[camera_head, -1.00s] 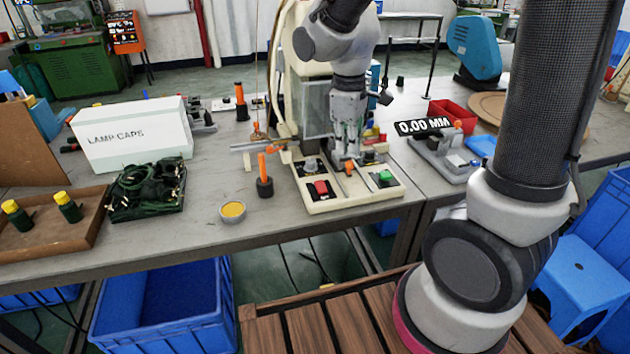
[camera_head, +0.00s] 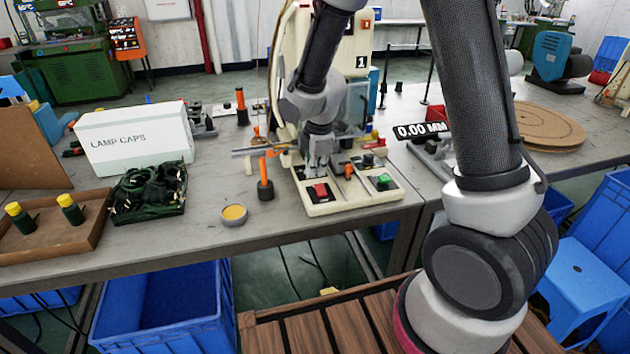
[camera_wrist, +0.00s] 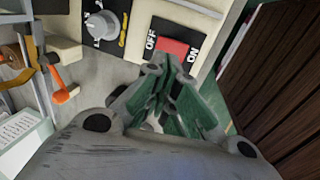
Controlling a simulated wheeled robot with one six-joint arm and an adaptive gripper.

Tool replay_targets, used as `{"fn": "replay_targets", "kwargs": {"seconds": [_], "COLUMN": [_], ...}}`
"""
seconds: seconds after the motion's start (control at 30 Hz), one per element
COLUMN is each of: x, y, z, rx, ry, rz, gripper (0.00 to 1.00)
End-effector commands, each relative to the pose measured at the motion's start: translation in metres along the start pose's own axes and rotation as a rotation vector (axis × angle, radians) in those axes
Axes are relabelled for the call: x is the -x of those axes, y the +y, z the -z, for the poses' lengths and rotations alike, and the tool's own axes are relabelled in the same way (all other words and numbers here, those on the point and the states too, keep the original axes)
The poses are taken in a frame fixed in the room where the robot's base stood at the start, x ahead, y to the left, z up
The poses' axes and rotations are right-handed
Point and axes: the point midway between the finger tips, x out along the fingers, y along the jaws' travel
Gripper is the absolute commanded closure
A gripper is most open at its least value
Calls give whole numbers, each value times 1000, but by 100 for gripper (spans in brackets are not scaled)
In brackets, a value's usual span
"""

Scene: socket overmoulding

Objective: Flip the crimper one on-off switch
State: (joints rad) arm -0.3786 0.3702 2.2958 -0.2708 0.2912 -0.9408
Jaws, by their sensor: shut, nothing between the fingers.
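The crimper marked 1 (camera_head: 362,62) stands on the bench with a cream control base (camera_head: 345,206) in front. Its red on-off switch (camera_head: 320,191) sits on the base's left front plate, and it also shows in the wrist view (camera_wrist: 172,55) between the OFF and ON labels. My gripper (camera_head: 317,176) is shut and empty, pointing down just behind the red switch. In the wrist view the closed fingertips (camera_wrist: 168,68) overlap the switch's lower edge. I cannot tell whether they touch it or which way the rocker is tilted.
A grey knob (camera_wrist: 100,25) lies beside the switch. A green switch (camera_head: 383,181) and an orange lever (camera_head: 348,171) sit to the right on the base. An orange-handled tool (camera_head: 264,177) stands close on the left. A 0.00 MM display (camera_head: 422,130) is at right.

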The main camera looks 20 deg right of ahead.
Motion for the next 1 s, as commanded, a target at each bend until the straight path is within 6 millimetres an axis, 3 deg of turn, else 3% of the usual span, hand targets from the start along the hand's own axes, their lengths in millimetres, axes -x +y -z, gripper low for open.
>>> {"fn": "replay_targets", "kwargs": {"seconds": [0.1, 0.3, 1.0], "x": [-22, -44, -54], "y": [-1, -1, 6], "z": [-1, 0, -4], "rx": [0, 0, -7], "ry": [-1, -1, -16], "rz": [4, 2, 63], "gripper": [100, 100, 100]}}
